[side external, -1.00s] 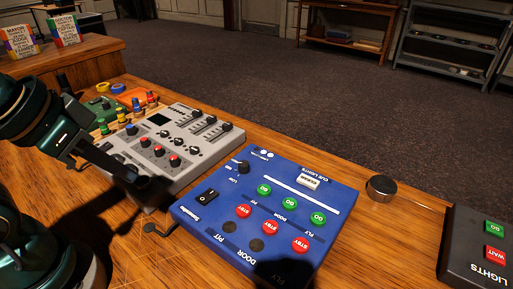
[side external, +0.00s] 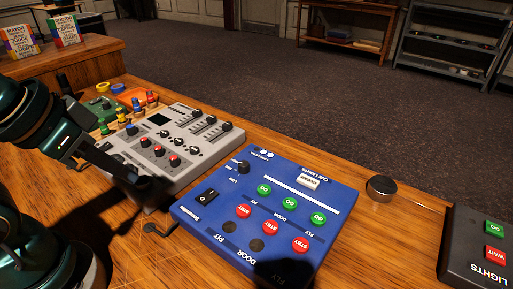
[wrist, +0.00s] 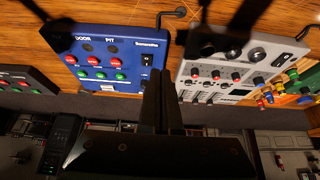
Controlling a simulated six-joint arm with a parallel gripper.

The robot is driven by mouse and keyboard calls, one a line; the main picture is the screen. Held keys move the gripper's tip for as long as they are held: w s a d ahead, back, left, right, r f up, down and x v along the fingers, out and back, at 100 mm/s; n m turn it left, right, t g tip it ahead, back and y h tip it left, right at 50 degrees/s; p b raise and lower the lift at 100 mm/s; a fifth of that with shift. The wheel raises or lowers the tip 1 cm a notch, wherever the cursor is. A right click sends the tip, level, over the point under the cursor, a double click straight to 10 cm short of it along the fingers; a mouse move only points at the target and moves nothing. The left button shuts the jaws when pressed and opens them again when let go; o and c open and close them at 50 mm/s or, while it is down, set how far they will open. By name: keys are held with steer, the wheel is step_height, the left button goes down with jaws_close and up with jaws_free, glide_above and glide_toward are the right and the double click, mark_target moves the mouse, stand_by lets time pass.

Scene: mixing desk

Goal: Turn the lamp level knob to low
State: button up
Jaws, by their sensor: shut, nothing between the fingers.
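The lamp level knob (side external: 243,167) is a small black knob near the left corner of the blue cue-light box (side external: 222,180). Small white lettering, including LOW, is printed beside it; I cannot tell its exact setting. My gripper (side external: 152,186) is left of the blue box, over the near edge of the grey mixer, apart from the knob. In the wrist view my gripper (wrist: 160,88) has its two dark fingers together and empty.
A black rocker switch (side external: 207,195) sits close to the knob. A round metal tin (side external: 381,188) and a black LIGHTS box (side external: 478,245) are at right.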

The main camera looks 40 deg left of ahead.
steer(key=o, duration=0.9)
steer(key=shift+m+t, duration=0.7)
steer(key=w+r, duration=0.2)
steer(key=w, duration=0.1)
steer(key=w+r, duration=0.1)
steer(key=w, duration=0.1)
steer(key=shift+w+d+r, duration=0.1)
steer(key=shift+d+r, duration=0.2)
steer(key=shift+d, duration=0.1)
steer(key=shift+c, duration=0.2)
steer(key=m+g+h, duration=0.1)
steer(key=m+g, duration=0.1)
steer(key=g, duration=0.1)
glide_above(243, 163)
steer(key=s, duration=0.2)
steer(key=f, duration=0.9)
steer(key=shift+s+a+f, duration=0.1)
steer(key=shift+a+f, duration=0.2)
steer(key=shift+f, duration=0.45)
steer(key=shift+x, duration=2.3)
